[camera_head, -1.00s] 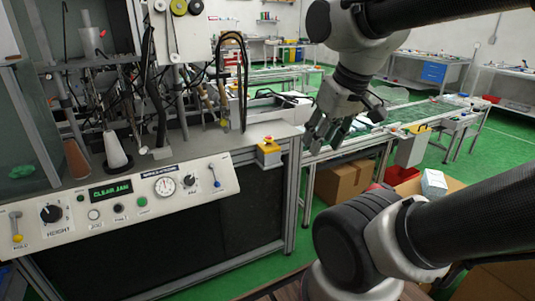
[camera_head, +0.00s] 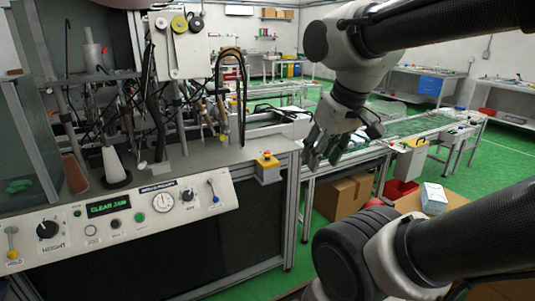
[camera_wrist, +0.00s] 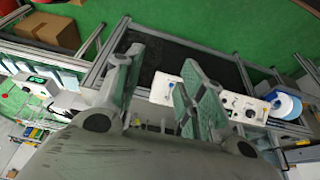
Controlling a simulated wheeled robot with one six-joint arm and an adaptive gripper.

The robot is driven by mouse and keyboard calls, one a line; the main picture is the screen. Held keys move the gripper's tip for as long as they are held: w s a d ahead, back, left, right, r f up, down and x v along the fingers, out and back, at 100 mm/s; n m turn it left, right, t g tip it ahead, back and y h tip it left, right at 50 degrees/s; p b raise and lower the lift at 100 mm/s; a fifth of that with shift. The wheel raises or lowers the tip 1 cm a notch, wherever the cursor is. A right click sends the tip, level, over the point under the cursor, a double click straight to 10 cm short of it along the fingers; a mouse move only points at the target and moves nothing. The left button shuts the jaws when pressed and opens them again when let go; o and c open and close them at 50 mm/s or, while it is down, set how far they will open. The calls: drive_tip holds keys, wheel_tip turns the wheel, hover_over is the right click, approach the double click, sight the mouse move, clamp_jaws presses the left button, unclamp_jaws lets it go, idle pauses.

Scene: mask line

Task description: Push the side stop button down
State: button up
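The side stop button (camera_head: 267,154) is a small red knob on a yellow box, fixed at the right front corner of the machine's grey worktop. My gripper (camera_head: 324,152) hangs to the right of the box in the head view, apart from it, fingers pointing down. In the wrist view my gripper (camera_wrist: 160,85) shows two fingers spread wide with nothing between them. I cannot make out the stop button in the wrist view; a finger may hide it.
A cardboard box (camera_head: 342,196) and a red bin (camera_head: 400,190) sit right of the machine. A conveyor (camera_head: 420,145) runs behind my gripper.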

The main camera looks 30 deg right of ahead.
clamp_jaws()
idle(1.1)
